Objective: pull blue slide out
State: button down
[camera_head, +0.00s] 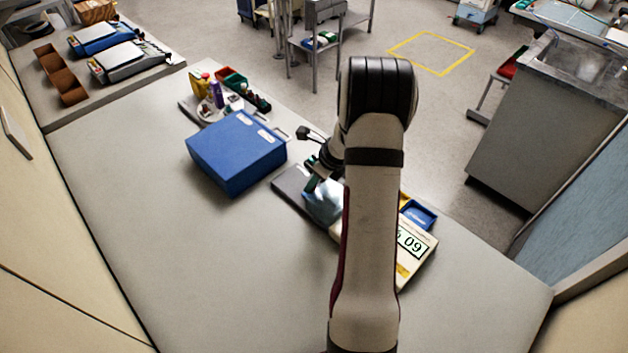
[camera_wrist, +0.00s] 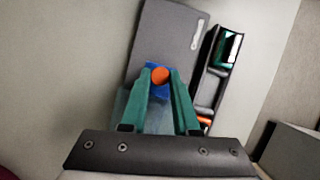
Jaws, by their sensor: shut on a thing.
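My gripper (camera_wrist: 160,72) has its two green fingers shut on an orange round knob (camera_wrist: 160,76) at the blue slide (camera_wrist: 153,68). Only a small part of the blue slide shows between and behind the fingertips. A clear bluish piece (camera_wrist: 128,106) lies under the left finger, over a dark grey board (camera_wrist: 168,38). In the head view my gripper (camera_head: 312,178) is low at the dark grey board (camera_head: 289,186), by the clear bluish piece (camera_head: 322,208). My arm hides part of this area and of the pale device (camera_head: 420,246) with a number display.
A large blue box (camera_head: 230,155) stands left of my gripper. Behind it is a tray (camera_head: 190,104) of small coloured items. A black narrow tray (camera_wrist: 207,85) lies right of the board, and a blue dish (camera_head: 420,213) is near the device. The front left table is clear.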

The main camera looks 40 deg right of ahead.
jog(key=w, duration=0.7)
jog(key=shift+w, duration=0.4)
jog(key=shift+r, duration=0.1)
jog(key=c, duration=0.9)
grip_release()
jog(key=v, duration=1.5)
jog(key=shift+s+d+r, duration=0.1)
jog(key=shift+s+r, duration=0.1)
jog(key=shift+r, duration=0.1)
